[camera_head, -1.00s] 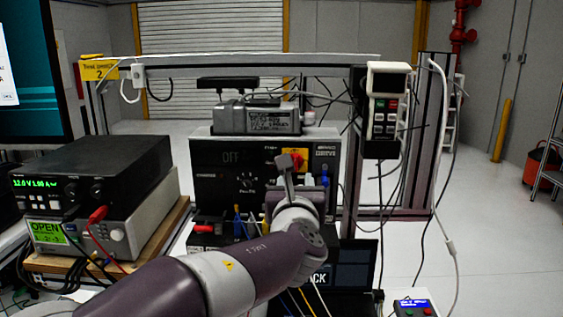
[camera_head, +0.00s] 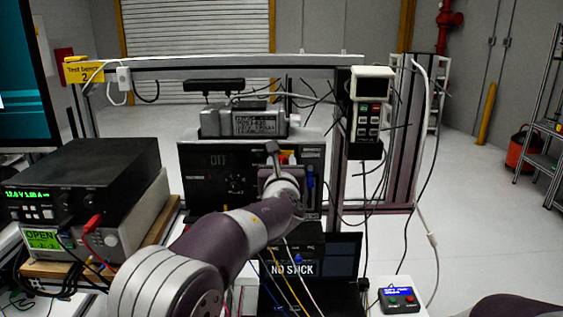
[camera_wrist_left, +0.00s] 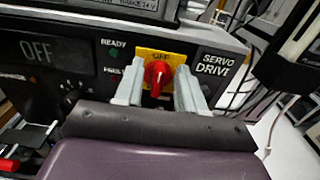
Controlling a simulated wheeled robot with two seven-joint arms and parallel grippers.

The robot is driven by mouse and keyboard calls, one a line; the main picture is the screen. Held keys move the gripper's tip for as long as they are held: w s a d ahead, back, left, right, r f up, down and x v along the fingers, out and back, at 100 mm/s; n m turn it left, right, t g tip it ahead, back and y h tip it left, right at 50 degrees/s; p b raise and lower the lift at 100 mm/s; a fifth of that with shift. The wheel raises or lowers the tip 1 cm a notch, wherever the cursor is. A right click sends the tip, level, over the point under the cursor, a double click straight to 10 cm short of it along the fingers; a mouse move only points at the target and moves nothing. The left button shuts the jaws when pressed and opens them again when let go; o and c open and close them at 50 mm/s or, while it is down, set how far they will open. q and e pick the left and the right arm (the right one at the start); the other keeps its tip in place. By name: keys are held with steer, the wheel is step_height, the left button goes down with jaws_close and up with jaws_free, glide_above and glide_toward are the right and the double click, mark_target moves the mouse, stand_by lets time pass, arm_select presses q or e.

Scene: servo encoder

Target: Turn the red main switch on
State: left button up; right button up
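The red main switch (camera_wrist_left: 158,74) is a rotary knob on a yellow plate (camera_wrist_left: 145,55) marked OFF, on the front of the dark servo drive box (camera_head: 200,160). The box's display (camera_wrist_left: 40,50) reads OFF. My left gripper (camera_wrist_left: 159,80) is open, with one grey finger on each side of the red knob. I cannot tell whether the fingers touch it. In the head view my left gripper (camera_head: 274,152) is in front of the switch and hides most of it. My right gripper is not in view; only part of my right arm shows at the bottom right.
Power supplies (camera_head: 85,180) stand at the left. A handheld pendant (camera_head: 368,115) hangs on the frame right of the drive. Loose cables hang at the right.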

arm_select(q)
jaws_close()
steer(key=shift+m, duration=0.3)
steer(key=m, duration=0.2)
steer(key=shift+d+m, duration=0.2)
steer(key=shift+m, duration=0.1)
steer(key=m, duration=0.3)
steer(key=shift+d+f+m, duration=0.1)
steer(key=shift+d+m, duration=0.15)
steer(key=shift+m, duration=0.15)
steer(key=m, duration=0.2)
steer(key=m+p, duration=0.1)
steer(key=m, duration=0.1)
steer(key=m+p, duration=0.1)
steer(key=m, duration=0.1)
steer(key=shift+d+f, duration=0.25)
steer(key=shift+f, duration=0.05)
steer(key=shift+f+m+p, duration=0.2)
steer(key=shift+m+p, duration=0.25)
steer(key=shift+m, duration=0.75)
steer(key=shift+f+m+p, duration=0.15)
steer(key=shift+m+p, duration=0.25)
steer(key=shift+m, duration=0.8)
steer(key=shift+f, duration=0.1)
